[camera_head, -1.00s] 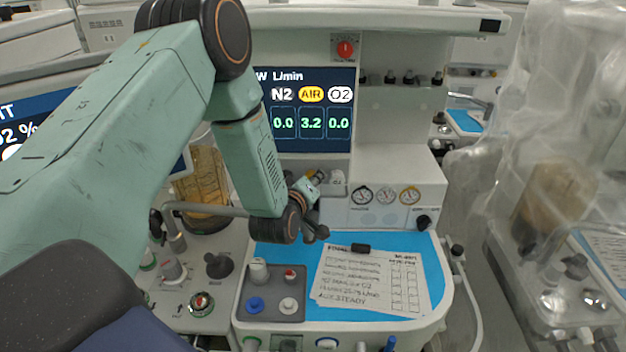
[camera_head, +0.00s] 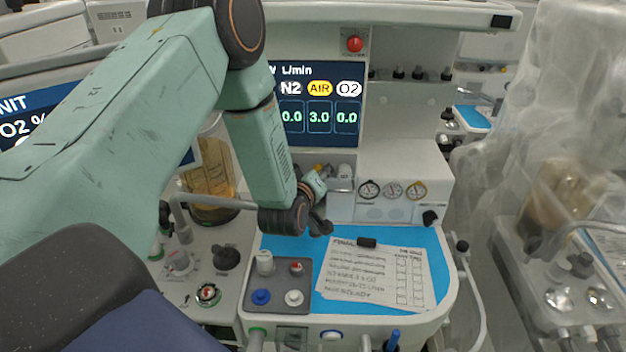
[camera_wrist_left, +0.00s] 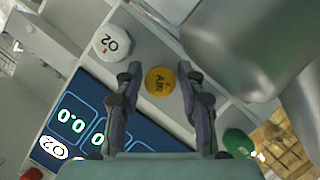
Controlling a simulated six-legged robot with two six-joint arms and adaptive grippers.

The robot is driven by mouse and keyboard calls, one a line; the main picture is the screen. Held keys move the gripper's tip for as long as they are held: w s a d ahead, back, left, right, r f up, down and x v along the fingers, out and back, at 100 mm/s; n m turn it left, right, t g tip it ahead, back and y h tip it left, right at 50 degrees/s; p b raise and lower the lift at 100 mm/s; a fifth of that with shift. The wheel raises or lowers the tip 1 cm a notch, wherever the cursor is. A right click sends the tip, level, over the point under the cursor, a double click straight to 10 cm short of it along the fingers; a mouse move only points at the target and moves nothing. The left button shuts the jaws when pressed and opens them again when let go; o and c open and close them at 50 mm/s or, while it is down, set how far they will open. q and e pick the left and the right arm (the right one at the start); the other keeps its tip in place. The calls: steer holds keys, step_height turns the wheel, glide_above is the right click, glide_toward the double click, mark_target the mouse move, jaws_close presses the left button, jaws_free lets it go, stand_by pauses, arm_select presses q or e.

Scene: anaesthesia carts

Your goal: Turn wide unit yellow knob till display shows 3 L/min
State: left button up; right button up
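The wide unit's display (camera_head: 345,75) reads N2 0.0, AIR 3.0 and O2 0.0, with the AIR label in yellow. The yellow AIR knob (camera_wrist_left: 160,81) shows in the left wrist view, below the display on the unit's front. In the head view only a bit of its yellow (camera_head: 318,167) shows behind my gripper. My left gripper (camera_wrist_left: 160,72) has its two fingers on either side of the knob, with a small gap visible on each side. It is open and holds nothing. My right gripper is in neither view.
The white O2 knob (camera_wrist_left: 112,41) stands beside the AIR knob, and a green knob (camera_wrist_left: 238,142) lies on its other side. Round gauges (camera_head: 392,190) sit to the right. Below are a blue mat (camera_head: 440,270), a paper sheet (camera_head: 370,275) and a grey knob tray (camera_head: 278,283).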

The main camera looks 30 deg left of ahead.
arm_select(q)
steer(key=v, duration=1.2)
